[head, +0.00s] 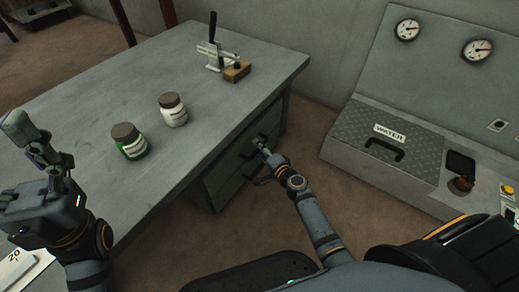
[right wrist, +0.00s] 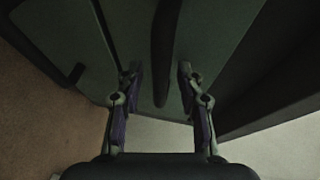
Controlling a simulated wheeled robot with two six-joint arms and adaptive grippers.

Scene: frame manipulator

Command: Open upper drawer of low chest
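The low chest (head: 216,187) is a dark grey-green drawer unit under the table's right side. Its drawer fronts look closed, with dark bar handles. My right gripper (head: 262,148) is at the upper part of the chest front, close to the upper handle, which it partly covers. In the right wrist view the right gripper (right wrist: 158,76) is open, with one finger on each side of a dark handle (right wrist: 165,45). A gap shows between handle and fingers. My left gripper (head: 35,140) is raised at the far left, away from the chest; its finger opening is unclear.
The grey table (head: 85,115) holds a green jar (head: 129,146), a white jar (head: 173,115) and a small stand with a wooden block (head: 237,72). A grey console (head: 340,150) with gauges stands right. Brown floor (head: 306,115) lies clear between them.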

